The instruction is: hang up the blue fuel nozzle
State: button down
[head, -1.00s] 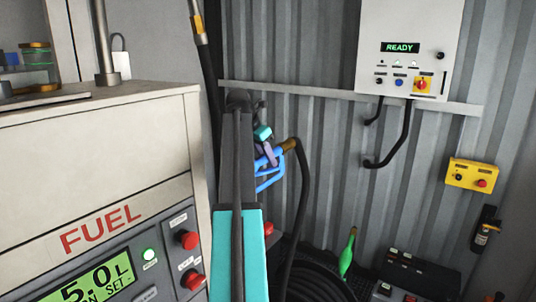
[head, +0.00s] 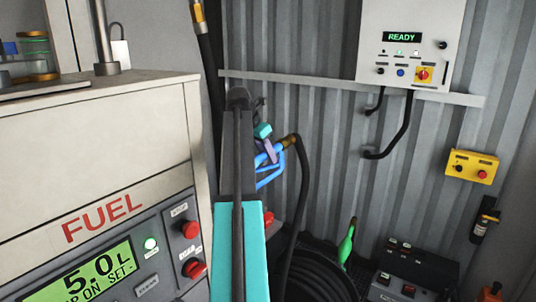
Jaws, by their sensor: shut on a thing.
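The blue fuel nozzle (head: 270,179) is in the middle of the head view, with a brassy collar and a black hose (head: 302,190) dropping from its right end. My gripper (head: 266,148) is at the nozzle's upper left, small and partly hidden behind my arm. It is shut on the nozzle, which is held up in front of the corrugated wall. The nozzle's spout end and its exact grip point are hidden by my arm. I cannot make out a holder for it.
The fuel dispenser (head: 100,140) with red buttons and a lit display fills the left. A control box (head: 410,45) reading READY and a yellow button box (head: 471,166) are on the wall. A coiled hose (head: 318,280) and a green nozzle (head: 346,245) are low, right of centre.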

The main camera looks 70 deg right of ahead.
aim_at(268, 178)
jog(key=shift+f, duration=0.45)
dwell(0.5)
jog(key=shift+f, duration=1.4)
jog(key=shift+f+b, duration=0.4)
jog(key=shift+f, duration=1.75)
jog(key=c, duration=1.4)
grip_release()
jog(key=shift+o, duration=0.2)
